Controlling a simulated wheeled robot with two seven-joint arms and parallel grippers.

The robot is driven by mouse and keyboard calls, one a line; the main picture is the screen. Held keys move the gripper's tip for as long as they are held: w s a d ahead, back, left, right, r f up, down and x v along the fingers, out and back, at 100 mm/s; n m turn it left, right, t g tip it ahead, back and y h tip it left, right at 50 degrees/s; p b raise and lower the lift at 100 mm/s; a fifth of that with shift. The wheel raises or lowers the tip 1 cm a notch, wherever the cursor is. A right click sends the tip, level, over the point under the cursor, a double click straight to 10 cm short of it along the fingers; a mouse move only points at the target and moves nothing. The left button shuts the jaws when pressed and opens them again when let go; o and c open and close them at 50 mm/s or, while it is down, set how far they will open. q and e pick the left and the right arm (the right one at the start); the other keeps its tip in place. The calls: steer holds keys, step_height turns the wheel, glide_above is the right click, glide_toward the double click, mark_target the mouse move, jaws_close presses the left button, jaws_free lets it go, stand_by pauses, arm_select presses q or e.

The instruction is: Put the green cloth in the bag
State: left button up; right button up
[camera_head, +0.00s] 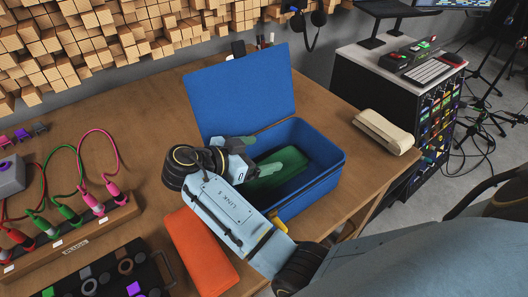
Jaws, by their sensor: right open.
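The blue bag (322,182) is a box-shaped case standing on the wooden table with its lid (240,88) raised at the back left. The green cloth (287,163) lies inside the bag, toward its left side. My right gripper (255,156) is open over the left part of the bag, with its fingertips beside the cloth's left end. Whether the fingers touch the cloth cannot be told. My right wrist hides the bag's front left corner. My left gripper is out of view.
A strip with cables and plugs (65,245) fills the left side. The table behind the orange case is clear.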

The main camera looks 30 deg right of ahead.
steer(key=v, duration=0.5)
steer(key=shift+a+r, duration=0.1)
steer(key=shift+a, duration=0.3)
